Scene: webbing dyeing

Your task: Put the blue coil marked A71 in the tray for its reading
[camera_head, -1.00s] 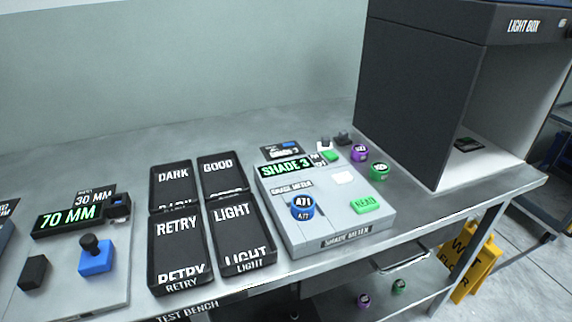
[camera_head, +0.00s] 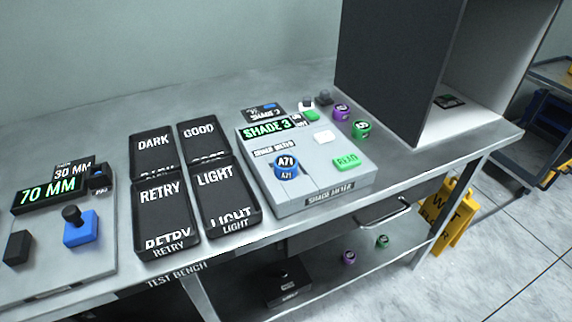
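The blue coil marked A71 (camera_head: 286,165) sits on the shade meter (camera_head: 325,192), a light grey box on the bench. The meter's display (camera_head: 268,129) reads SHADE 3 in green. A green READ button (camera_head: 346,162) is on the meter to the right of the coil. Left of the meter are four black trays: DARK (camera_head: 153,145), GOOD (camera_head: 203,132), RETRY (camera_head: 163,200) and LIGHT (camera_head: 220,180). I see no coil in any of them. Neither of my grippers is in view.
A card (camera_head: 263,112) stands behind the meter. Purple (camera_head: 342,111) and green (camera_head: 361,129) coils stand to its right, before the dark light box (camera_head: 395,70). A gauge reading 70 MM (camera_head: 48,194) is at left. A yellow wet-floor sign (camera_head: 455,215) stands right of the bench.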

